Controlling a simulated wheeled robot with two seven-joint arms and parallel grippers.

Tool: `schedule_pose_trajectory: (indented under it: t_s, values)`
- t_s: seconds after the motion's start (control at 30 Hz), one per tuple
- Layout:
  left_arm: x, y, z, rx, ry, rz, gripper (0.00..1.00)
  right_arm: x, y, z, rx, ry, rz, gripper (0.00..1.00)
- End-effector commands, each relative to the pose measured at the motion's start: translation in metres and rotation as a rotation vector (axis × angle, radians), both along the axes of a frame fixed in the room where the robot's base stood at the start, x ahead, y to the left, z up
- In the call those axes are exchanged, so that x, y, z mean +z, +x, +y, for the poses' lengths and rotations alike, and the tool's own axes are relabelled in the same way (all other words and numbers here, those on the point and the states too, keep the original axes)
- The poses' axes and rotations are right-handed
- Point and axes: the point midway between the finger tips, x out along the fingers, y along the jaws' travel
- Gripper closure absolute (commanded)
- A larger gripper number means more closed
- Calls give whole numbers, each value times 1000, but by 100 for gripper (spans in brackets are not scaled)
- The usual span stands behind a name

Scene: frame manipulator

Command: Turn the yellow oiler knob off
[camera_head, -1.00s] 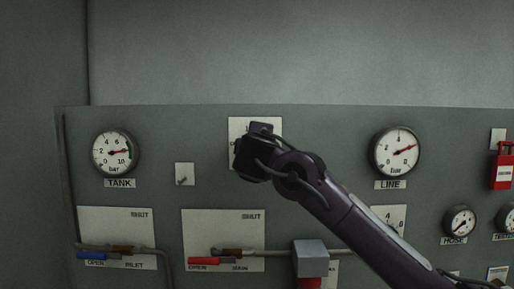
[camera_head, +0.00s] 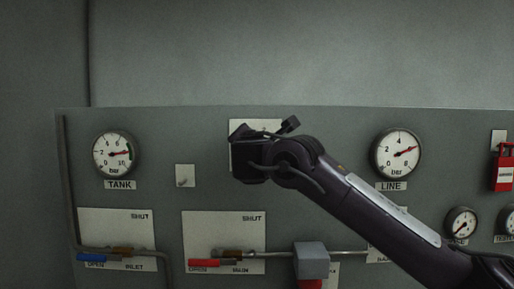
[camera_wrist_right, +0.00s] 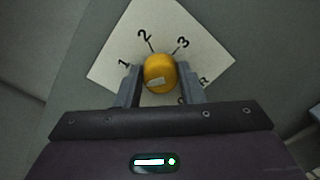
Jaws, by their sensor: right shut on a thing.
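The yellow knob (camera_wrist_right: 160,72) sits on a white plate (camera_wrist_right: 200,45) in the right wrist view. The plate shows 1, 2 and 3 above the knob, plus letters at the lower right that my gripper partly hides. A pale mark on the knob faces its lower left. My right gripper (camera_wrist_right: 160,84) has one finger on each side of the knob and is shut on it. In the head view my right wrist covers the knob, and only the top and left edge of its plate (camera_head: 255,125) show. My left gripper is not in view.
The TANK gauge (camera_head: 114,153) and LINE gauge (camera_head: 397,153) flank the plate. Below are a blue lever (camera_head: 91,257), a red lever (camera_head: 204,263), pipes and a grey box (camera_head: 311,260).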

Motion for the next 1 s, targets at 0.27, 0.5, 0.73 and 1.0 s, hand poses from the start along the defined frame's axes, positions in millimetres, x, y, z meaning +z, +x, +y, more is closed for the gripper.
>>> schedule_pose_trajectory:
  t_s: [0.27,0.5,0.73,1.0]
  values:
    - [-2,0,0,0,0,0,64,-2,0,1,-1,-260,2,88]
    - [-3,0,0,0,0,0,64,-3,0,2,-1,-438,4,88]
    - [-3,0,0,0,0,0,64,-3,1,3,2,-546,4,88]
    - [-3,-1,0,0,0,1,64,-4,1,3,3,-597,6,88]
